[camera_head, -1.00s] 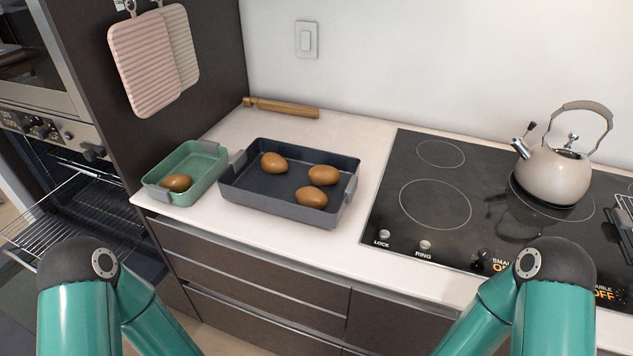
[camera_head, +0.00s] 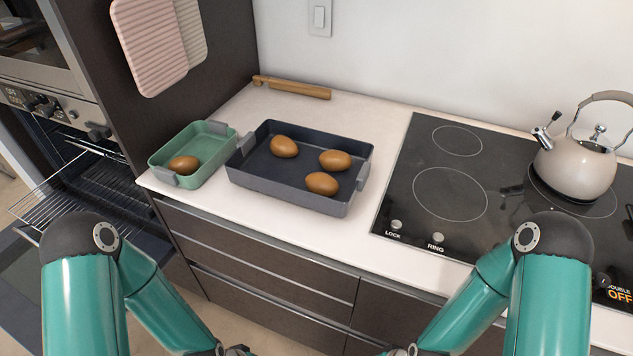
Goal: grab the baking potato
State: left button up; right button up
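Brown potatoes lie in two trays on the white counter. The small green tray (camera_head: 213,133) holds one potato (camera_head: 184,165) at its near end. The larger dark grey tray (camera_head: 290,198), to its right, holds three: one at the upper left (camera_head: 284,146), one at the right (camera_head: 335,159) and one at the near side (camera_head: 321,183). Both my teal arms show at the bottom, bent at the elbow. Only parts near the wrists show at the bottom edge; both grippers' fingers are out of view. All the potatoes lie apart from my arms.
A wooden rolling pin (camera_head: 291,87) lies at the back wall. A black cooktop (camera_head: 450,170) with a beige kettle (camera_head: 575,165) is on the right. An open oven with a wire rack (camera_head: 75,195) is at the left. Counter front is clear.

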aim_at(320, 183)
jog(key=u, duration=1.95)
jog(key=i, duration=0.1)
jog(key=z, duration=3.1)
jog(key=k, duration=1.25)
jog(key=u, duration=1)
jog(key=i, duration=1)
jog(key=z, duration=0.1)
